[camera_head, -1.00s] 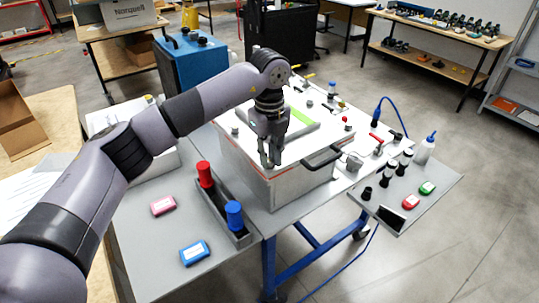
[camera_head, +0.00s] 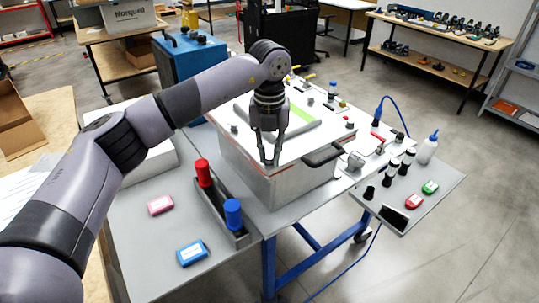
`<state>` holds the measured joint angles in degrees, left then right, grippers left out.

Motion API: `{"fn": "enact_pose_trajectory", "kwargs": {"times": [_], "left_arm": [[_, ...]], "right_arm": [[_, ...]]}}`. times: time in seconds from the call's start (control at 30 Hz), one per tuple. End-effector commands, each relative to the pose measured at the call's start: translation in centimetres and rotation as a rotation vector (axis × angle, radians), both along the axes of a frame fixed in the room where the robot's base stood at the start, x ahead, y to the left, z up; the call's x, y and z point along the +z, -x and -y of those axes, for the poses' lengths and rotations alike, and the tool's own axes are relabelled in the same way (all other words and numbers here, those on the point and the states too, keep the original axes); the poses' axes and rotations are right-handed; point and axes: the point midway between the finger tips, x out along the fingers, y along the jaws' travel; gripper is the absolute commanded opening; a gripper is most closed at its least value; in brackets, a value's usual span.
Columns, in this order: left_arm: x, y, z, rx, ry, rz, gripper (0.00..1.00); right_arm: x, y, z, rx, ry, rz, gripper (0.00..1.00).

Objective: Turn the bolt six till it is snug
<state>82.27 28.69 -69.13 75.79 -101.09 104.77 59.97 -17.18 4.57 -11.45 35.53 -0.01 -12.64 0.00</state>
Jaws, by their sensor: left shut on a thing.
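My left gripper (camera_head: 270,161) points straight down over the near edge of the white-topped box-shaped analyser (camera_head: 262,184). Its fingers are close together at the tips, at the level of the top surface. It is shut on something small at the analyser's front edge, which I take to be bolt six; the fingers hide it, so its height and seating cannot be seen. My right gripper is not in view.
A black handle (camera_head: 323,154) sticks out at the analyser's front right. A grey tray (camera_head: 241,238) holds a red cylinder (camera_head: 203,172) and a blue cylinder (camera_head: 233,213). Pink (camera_head: 160,205) and blue (camera_head: 192,253) boxes lie on the left of the table. A side shelf carries small items.

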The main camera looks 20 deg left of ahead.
Motion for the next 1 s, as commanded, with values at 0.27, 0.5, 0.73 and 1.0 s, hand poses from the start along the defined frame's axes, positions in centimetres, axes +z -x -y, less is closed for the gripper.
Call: {"fn": "enact_pose_trajectory", "kwargs": {"times": [0.27,0.5,0.73,1.0], "left_arm": [[0.0,0.0,0.0,-0.263,0.001,0.002,0.0],[0.1,-0.1,0.0,-0.49,0.0,0.003,0.0],[0.1,-0.1,0.0,-0.708,0.0,0.003,0.0],[0.2,-0.1,0.0,-0.964,-0.001,0.004,0.0]], "right_arm": [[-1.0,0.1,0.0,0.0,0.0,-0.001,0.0],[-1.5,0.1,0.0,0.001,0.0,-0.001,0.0],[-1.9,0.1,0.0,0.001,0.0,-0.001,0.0],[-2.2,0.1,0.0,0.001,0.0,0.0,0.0]]}}
